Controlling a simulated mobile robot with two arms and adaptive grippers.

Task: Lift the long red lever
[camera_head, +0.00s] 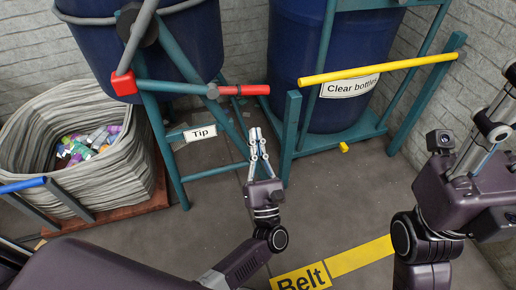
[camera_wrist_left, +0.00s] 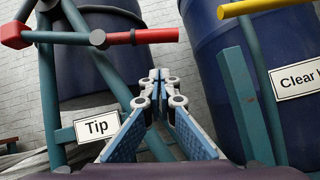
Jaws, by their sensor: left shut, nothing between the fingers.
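The long red lever (camera_head: 243,90) is a short-looking red bar that sticks out to the right from a grey pivot (camera_head: 212,91) on the teal frame below the left blue drum. It lies about level. In the left wrist view the red lever (camera_wrist_left: 145,36) is above and left of the fingertips. My left gripper (camera_head: 256,132) is shut and empty, below the lever and apart from it, pointing up and away; its fingers (camera_wrist_left: 160,75) meet in the wrist view. My right gripper (camera_head: 496,115) is at the right edge, partly cut off, its fingers unclear.
A "Tip" sign (camera_head: 200,133) hangs left of my left gripper. A teal post (camera_head: 290,135) stands close on the right, under a yellow bar (camera_head: 385,68). A grey bin (camera_head: 35,135) with crumpled items is at left.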

